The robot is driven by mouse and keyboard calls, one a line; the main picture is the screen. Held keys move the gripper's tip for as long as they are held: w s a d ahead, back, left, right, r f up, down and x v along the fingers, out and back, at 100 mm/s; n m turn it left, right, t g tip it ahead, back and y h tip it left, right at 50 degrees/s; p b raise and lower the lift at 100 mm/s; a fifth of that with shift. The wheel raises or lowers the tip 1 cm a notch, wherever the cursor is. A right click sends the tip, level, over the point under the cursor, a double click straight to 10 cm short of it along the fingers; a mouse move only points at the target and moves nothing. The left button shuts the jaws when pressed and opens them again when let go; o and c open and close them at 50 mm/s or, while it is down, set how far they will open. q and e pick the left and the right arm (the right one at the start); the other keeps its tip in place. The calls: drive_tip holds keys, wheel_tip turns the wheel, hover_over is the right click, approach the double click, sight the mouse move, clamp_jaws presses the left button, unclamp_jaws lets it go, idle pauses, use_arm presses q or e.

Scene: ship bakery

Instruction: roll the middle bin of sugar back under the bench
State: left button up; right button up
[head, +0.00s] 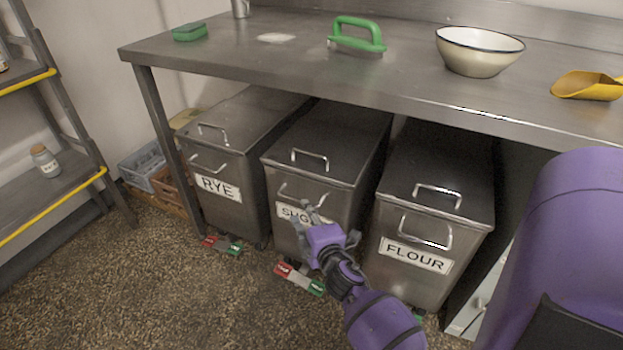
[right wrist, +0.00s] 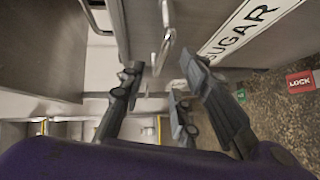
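The middle bin, labelled SUGAR (head: 312,170), is a steel bin with a flat lid, between the RYE bin (head: 215,165) and the FLOUR bin (head: 435,215). Its front part stands out from under the steel bench (head: 230,55). My right gripper (head: 308,213) is at its front and covers part of the label. In the right wrist view the gripper's fingers (right wrist: 160,75) are apart, with the bin's front handle (right wrist: 163,42) between or just ahead of the tips; contact cannot be told. The label shows there too (right wrist: 245,28). My left gripper is out of view.
A red and green pedal (head: 300,280) sits at the foot of the SUGAR bin; its red part reads LOCK in the right wrist view (right wrist: 301,82). Another pedal (head: 222,245) is under RYE. Crates (head: 150,165) and a shelf rack (head: 60,185) stand left. The speckled floor in front is clear.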

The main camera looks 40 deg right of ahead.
drive_tip(key=shift+v, duration=2.2)
drive_tip(key=shift+a, duration=0.1)
